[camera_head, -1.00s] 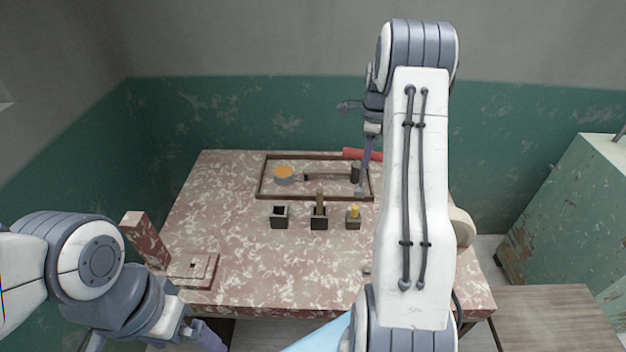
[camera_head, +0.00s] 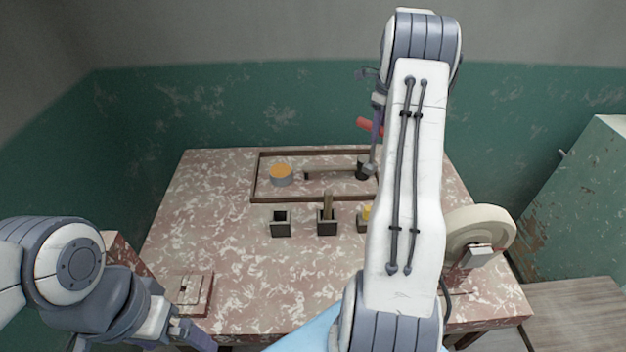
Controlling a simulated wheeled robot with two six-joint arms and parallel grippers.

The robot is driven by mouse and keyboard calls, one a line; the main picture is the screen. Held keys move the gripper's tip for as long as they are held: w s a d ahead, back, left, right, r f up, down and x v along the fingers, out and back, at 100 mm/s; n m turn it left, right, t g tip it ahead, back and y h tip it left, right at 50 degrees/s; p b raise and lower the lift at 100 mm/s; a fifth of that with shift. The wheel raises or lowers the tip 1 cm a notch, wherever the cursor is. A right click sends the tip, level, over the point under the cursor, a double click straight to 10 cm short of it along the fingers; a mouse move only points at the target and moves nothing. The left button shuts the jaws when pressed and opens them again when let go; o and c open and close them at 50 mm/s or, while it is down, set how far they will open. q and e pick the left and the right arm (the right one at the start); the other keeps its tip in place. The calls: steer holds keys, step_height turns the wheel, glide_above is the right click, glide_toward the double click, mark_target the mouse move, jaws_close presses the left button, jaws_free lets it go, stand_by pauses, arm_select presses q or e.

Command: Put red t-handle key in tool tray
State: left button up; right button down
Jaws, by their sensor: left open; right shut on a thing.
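The red t-handle key (camera_head: 367,125) shows as a red bar beside my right gripper's fingers, above the back right of the tool tray. The rest of the key is hidden or hard to make out. My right gripper (camera_head: 371,165) points down, shut on the key, partly hidden by my own forearm. The tool tray (camera_head: 256,176) is a low brown-rimmed frame at the back of the speckled table. My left gripper (camera_head: 185,335) is open at the lower left, near the table's front edge and partly cut off.
In the tray are an orange-topped round tin (camera_head: 281,176) and a dark bar ending by a black cylinder (camera_head: 362,168). In front stand small dark holders (camera_head: 281,229), one with a wooden stick. A pale wheel (camera_head: 482,228) stands at right. The left tabletop is mostly clear.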

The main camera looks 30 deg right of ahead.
steer(key=f+b, duration=0.1)
steer(key=w+f+b, duration=0.1)
steer(key=f, duration=0.1)
steer(key=shift+w+a+f, duration=0.2)
steer(key=shift+w, duration=0.1)
arm_select(q)
steer(key=shift+w+a+f+p, duration=0.15)
steer(key=shift+w+p, duration=0.35)
steer(key=shift+p, duration=0.7)
arm_select(e)
steer(key=w+a+f, duration=0.6)
steer(key=w+f, duration=0.3)
steer(key=f, duration=0.1)
steer(key=shift+a+f, duration=0.25)
steer(key=shift+f, duration=0.05)
arm_select(q)
steer(key=shift+f, duration=0.1)
arm_select(e)
steer(key=shift+f, duration=0.1)
steer(key=c, duration=0.6)
jaws_free()
steer(key=shift+f, duration=0.1)
